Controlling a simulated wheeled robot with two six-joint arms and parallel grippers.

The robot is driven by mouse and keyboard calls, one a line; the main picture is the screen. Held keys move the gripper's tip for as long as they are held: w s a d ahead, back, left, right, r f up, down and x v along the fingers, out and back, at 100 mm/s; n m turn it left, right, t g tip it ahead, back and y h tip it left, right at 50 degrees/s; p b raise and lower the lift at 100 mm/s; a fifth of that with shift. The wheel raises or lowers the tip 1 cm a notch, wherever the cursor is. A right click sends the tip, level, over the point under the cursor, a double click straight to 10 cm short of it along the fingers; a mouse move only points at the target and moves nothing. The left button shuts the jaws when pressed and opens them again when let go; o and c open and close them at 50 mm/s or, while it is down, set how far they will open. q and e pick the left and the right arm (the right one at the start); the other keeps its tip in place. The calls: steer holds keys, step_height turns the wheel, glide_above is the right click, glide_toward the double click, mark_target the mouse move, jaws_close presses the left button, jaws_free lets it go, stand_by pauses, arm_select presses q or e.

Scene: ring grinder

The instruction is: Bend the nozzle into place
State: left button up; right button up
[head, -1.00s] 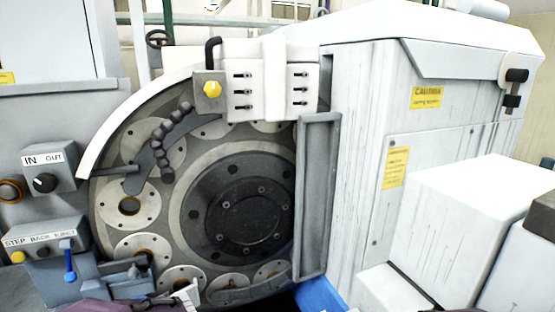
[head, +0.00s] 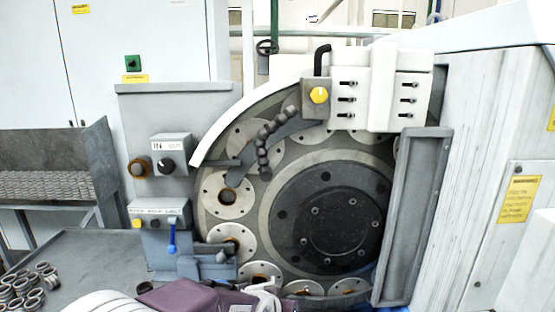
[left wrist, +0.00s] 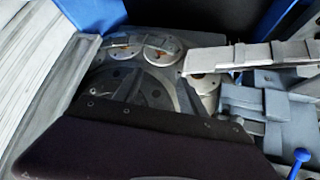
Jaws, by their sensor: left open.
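The nozzle (head: 268,146) is a dark, segmented hose. My left gripper (head: 265,297) is low at the bottom edge of the head view, below the plate and well apart from the nozzle. It is open; its fingertips are partly cut off by the frame. The left wrist view shows the lower discs (left wrist: 160,48) of the machine; I cannot make out the nozzle there. My right gripper is out of view.
A control box with a blue lever (head: 171,236) stands left of the plate, below another switch box (head: 170,150). Several metal rings (head: 22,290) lie on the grey table at left. A grey upright guard (head: 412,215) borders the plate at right.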

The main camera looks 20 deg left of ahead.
mark_target(261, 160)
arm_select(q)
steer(key=w+a+r+n+t+y+p, duration=0.1)
steer(key=w+a+r+t+p, duration=0.15)
steer(key=r, duration=0.85)
steer(key=w+a+r+n+t+y+p, duration=0.1)
steer(key=a+r+t, duration=0.2)
steer(key=r, duration=0.9)
steer(key=w+a+r+n+t+y+p, duration=0.1)
steer(key=a+r+t+p, duration=0.15)
steer(key=r, duration=0.85)
steer(key=shift+t, duration=0.4)
steer(key=w+p, duration=0.1)
steer(key=w, duration=0.2)
steer(key=w+a+p, duration=0.1)
steer(key=w, duration=0.1)
steer(key=w+a+p, duration=0.1)
steer(key=w+p, duration=0.1)
steer(key=w, duration=0.1)
steer(key=shift+w+a, duration=0.2)
steer(key=shift+w, duration=0.1)
steer(key=shift+w+f, duration=0.15)
steer(key=shift+w, duration=0.1)
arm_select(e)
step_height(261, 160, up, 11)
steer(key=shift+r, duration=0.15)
arm_select(q)
jaws_close()
